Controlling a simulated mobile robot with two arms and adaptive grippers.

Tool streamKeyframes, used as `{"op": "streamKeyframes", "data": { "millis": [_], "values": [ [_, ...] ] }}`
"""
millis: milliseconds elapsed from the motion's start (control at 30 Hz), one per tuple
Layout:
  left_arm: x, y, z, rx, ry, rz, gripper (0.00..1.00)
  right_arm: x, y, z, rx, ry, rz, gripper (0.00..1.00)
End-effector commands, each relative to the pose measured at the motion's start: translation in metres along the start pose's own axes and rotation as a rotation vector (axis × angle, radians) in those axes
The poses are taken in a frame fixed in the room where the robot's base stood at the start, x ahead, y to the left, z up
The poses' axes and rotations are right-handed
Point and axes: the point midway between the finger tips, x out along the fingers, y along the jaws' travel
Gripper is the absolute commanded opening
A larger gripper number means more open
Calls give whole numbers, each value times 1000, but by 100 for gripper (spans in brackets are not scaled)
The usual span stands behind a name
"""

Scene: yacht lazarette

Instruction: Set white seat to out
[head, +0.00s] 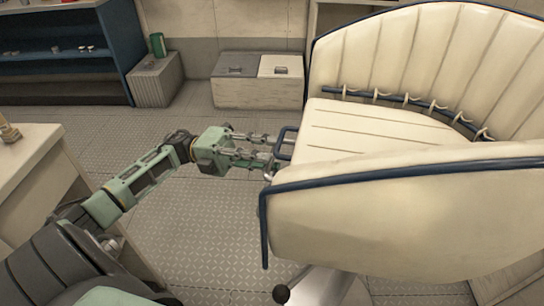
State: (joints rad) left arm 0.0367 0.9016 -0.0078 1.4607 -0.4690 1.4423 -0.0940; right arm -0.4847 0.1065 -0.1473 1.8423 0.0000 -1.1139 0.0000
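The white seat (380,205) is a large cream padded chair with a ribbed backrest and dark blue tubular trim, filling the right half of the head view. A small dark blue loop handle (286,129) sticks out from the left front edge of its cushion (375,128). My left gripper (273,154) reaches in from the left at cushion height. Its fingers are spread, with the tips right beside the loop handle. I cannot tell whether they touch it. Nothing shows held between them. My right gripper is out of view.
A lever with a dark knob (281,294) sits below the seat by its metal pedestal (325,288). A pale counter (45,180) stands at left. Low chests (258,94), a ribbed box (156,82) and blue shelving (60,90) stand behind. The patterned floor between is clear.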

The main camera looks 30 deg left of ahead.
Motion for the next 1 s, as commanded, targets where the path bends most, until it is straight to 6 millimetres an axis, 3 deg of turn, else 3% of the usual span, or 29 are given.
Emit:
{"op": "streamKeyframes", "data": {
  "millis": [133,433,767,1000],
  "values": [
    [12,0,0,-1,0,-2,29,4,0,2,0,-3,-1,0],
    [15,0,0,-1,-1,-1,29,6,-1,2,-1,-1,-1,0],
    [15,0,0,-1,-2,-1,0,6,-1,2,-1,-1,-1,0],
    [15,1,0,-1,-2,0,0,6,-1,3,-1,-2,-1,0]
  ]
}}
